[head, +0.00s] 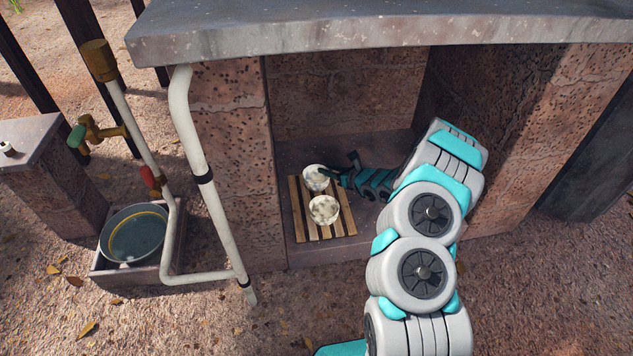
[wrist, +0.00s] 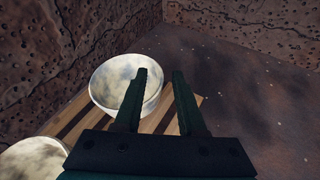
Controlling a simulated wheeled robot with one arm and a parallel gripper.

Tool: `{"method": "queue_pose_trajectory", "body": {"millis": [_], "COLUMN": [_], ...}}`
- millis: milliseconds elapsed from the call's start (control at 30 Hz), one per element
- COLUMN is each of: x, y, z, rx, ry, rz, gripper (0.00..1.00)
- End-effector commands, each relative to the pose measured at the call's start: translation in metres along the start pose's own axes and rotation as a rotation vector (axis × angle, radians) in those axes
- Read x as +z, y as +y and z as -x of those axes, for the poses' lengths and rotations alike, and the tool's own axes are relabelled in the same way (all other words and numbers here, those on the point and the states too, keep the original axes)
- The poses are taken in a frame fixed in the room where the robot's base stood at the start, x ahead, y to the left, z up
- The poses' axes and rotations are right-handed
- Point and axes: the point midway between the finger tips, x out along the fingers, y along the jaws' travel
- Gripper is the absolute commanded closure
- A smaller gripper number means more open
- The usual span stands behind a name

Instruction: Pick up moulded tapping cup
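Two pale, mottled round cups stand upright on a slatted wooden rack (head: 350,222) inside the brick alcove. The far cup (head: 314,180) is at my gripper (head: 328,174); the near cup (head: 324,210) sits just in front of it. In the wrist view, my gripper (wrist: 162,72) is open with a clear gap between its dark green fingers. The left finger overlaps the far cup (wrist: 112,82), and the right finger is just beyond its right rim. I cannot tell whether either finger touches the cup. The near cup (wrist: 32,160) is partly cut off at lower left.
Brick walls (head: 232,165) and a stone slab (head: 380,28) enclose the alcove at the sides, back and top. A white pipe (head: 195,145) and a water basin (head: 135,236) stand to the left. The alcove floor right of the rack is bare.

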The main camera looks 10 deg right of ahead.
Motion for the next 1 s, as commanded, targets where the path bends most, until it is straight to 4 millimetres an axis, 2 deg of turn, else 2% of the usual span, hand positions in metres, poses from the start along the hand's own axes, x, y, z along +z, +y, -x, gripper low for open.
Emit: {"method": "queue_pose_trajectory", "body": {"millis": [67, 333, 1000], "x": [0.0, -0.0001, -0.001], "y": [-0.0001, -0.0002, -0.0001], "z": [0.0001, 0.0003, 0.0003], "rx": [0.0, 0.0, 0.0], "ry": [0.0, 0.0, 0.002], "rz": [0.0, 0.0, 0.0], "gripper": [0.69, 1.0, 1.0]}}
